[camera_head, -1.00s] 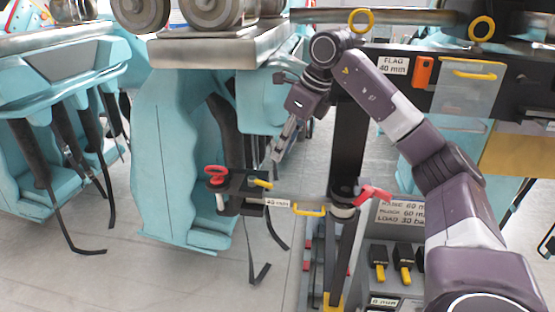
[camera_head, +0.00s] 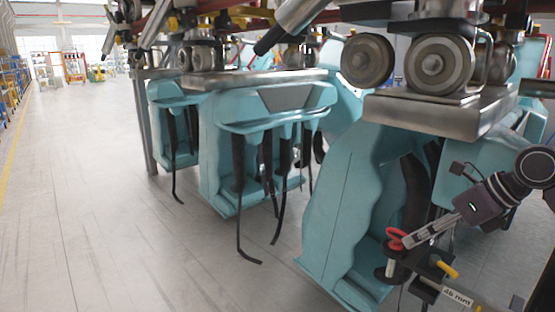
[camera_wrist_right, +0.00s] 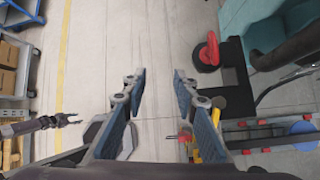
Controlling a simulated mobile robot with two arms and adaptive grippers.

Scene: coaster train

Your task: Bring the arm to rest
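My right arm comes in at the right edge of the head view, with its dark wrist in front of a teal coaster seat (camera_head: 350,190). My right gripper (camera_head: 413,234) points left and down, near a red-handled clamp (camera_head: 397,240) on a dark bracket. In the right wrist view my right gripper (camera_wrist_right: 157,88) is open, with bare floor between its fingers. The red handle (camera_wrist_right: 208,50) is to the right of the fingers, apart from them. My left gripper (camera_wrist_right: 68,120) shows small at the left of the right wrist view; its opening is too small to tell.
Several teal seats with dark hanging straps (camera_head: 278,180) line the train under metal wheels (camera_head: 438,64). A yellow handle (camera_head: 447,269) and a 45 mm label (camera_head: 457,297) are by the bracket. Grey floor (camera_head: 110,200) is clear at left. Shelving with boxes (camera_wrist_right: 10,70) shows in the wrist view.

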